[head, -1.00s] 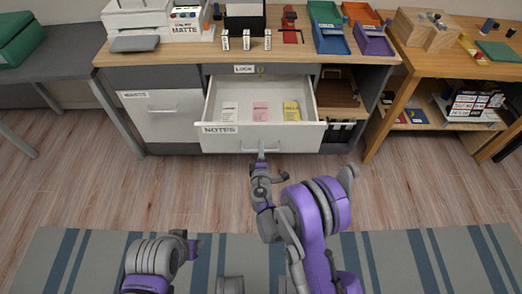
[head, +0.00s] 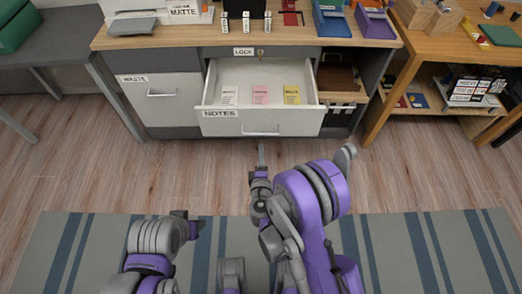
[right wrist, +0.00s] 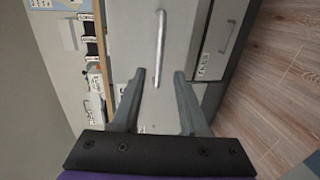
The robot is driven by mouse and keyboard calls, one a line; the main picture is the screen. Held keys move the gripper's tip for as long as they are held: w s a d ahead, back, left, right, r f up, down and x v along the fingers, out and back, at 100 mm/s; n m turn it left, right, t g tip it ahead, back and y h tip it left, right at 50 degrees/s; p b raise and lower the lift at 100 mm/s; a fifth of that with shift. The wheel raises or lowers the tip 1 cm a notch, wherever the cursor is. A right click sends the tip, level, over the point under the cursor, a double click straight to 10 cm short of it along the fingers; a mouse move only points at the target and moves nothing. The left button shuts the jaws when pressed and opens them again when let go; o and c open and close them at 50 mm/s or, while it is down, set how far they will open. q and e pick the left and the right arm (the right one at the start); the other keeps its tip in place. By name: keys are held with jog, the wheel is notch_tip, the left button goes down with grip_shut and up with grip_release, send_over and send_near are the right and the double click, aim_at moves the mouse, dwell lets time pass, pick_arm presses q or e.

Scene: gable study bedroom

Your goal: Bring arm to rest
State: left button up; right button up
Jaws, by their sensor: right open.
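The drawer labelled NOTES (head: 220,125) is pulled open in the head view. Its handle (head: 262,133) is on the front, and it also shows in the right wrist view (right wrist: 159,48). My right gripper (head: 261,153) is just in front of the drawer, apart from the handle. In the right wrist view my right gripper (right wrist: 160,80) has its two fingers spread with nothing between them, facing the drawer front. My left arm is folded low at the left of the head view, and its gripper fingers cannot be made out.
Three note packs, white (head: 229,95), pink (head: 260,95) and yellow (head: 292,95), lie in the drawer. The desk top (head: 180,38) holds several items. A closed WASTE drawer (head: 165,100) is left. Bare wood floor (head: 400,175) and a striped rug (head: 400,250) lie in front.

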dwell(0.4)
jog(key=s+d+r+m+g+h, duration=0.25)
jog(key=d+r+m, duration=0.25)
jog(key=d, duration=0.3)
jog(key=s+d+r+m+g+h, duration=0.1)
jog(key=s+d+r+m+g, duration=0.3)
jog(key=d, duration=0.4)
jog(key=s+d+r+m+g+y, duration=0.15)
jog(key=s+m+g+y, duration=0.55)
jog(key=s, duration=1.4)
pick_arm(q)
notch_tip(320, 180, up, 22)
jog(key=w+t+p, duration=0.1)
jog(key=p, duration=1.8)
jog(key=shift+w+f, duration=0.2)
jog(key=shift+w, duration=0.2)
pick_arm(e)
notch_tip(320, 180, up, 22)
jog(key=w+m+t+h, duration=0.2)
jog(key=t+h, duration=0.1)
jog(key=shift+w+r, duration=0.2)
